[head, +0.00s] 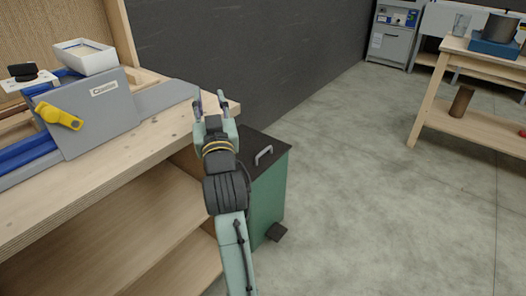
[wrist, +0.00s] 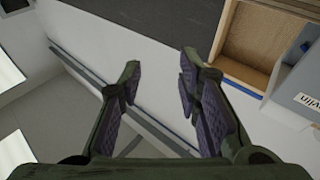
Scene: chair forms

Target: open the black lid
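The black lid (head: 258,156) lies flat and closed on top of a green bin (head: 267,200) in the head view, with a grey handle (head: 264,154) on it. The bin stands on the floor beside the wooden workbench. My gripper (head: 210,100) is raised to the left of and above the lid, near the bench's end, fingers pointing up and away from the lid. In the wrist view my gripper (wrist: 156,80) has its two fingers apart with nothing between them. My arm hides part of the lid's left side. The lid does not show in the wrist view.
The wooden workbench (head: 150,140) at left carries a grey and blue machine (head: 95,110) and a white tray (head: 86,56). A dark wall (head: 250,60) runs behind the bin. A black pedal (head: 277,232) sits at the bin's base. Open floor (head: 350,200) lies right.

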